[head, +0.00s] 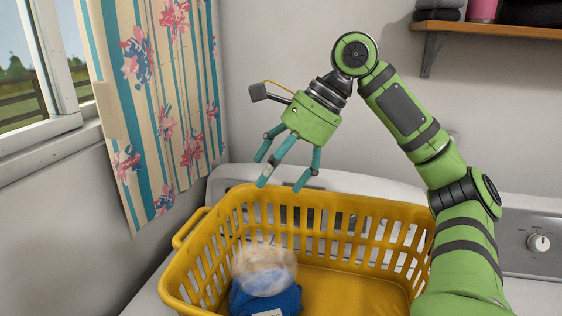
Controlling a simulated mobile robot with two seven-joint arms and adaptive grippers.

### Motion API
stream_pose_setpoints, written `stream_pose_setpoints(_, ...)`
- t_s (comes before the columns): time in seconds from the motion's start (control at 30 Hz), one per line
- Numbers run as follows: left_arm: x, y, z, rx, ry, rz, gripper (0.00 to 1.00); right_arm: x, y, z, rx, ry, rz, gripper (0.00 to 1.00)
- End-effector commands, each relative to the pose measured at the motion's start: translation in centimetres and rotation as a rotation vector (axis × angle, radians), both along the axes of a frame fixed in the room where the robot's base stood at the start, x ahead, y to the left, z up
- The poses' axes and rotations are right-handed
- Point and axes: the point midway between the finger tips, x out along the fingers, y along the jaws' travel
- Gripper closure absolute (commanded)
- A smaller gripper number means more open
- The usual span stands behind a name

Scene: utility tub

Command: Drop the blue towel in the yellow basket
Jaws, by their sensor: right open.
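The yellow basket (320,205) is a slotted plastic laundry basket in the lower middle of the head view. Blue cloth (262,300), which looks like the blue towel, lies inside it at the front left, with a white label at the bottom edge of the picture. A blurred whitish-tan shape (264,270) sits over the top of the blue cloth and partly hides it; I cannot tell what it is. My right gripper (281,184) is open and empty, its teal fingers pointing down near the basket's back rim. My left gripper is not in view.
The basket stands on a white appliance whose control panel and knob (539,243) show at the right. A floral curtain (165,100) and window are at the left. A wooden shelf (490,29) with dark items and a pink container is at the upper right. The basket's right floor is bare.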

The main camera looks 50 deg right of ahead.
Motion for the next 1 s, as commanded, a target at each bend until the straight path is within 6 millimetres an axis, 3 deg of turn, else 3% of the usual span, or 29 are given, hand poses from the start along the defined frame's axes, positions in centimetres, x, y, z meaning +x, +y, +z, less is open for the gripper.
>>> stream_pose_setpoints(0.33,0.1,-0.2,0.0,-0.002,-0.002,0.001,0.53,-1.8,-2.0,4.6,0.002,-0.008,0.0,0.15)
stream_pose_setpoints(1.0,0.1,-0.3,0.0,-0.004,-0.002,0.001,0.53,-2.6,-3.0,6.2,0.0,-0.005,-0.002,0.15)
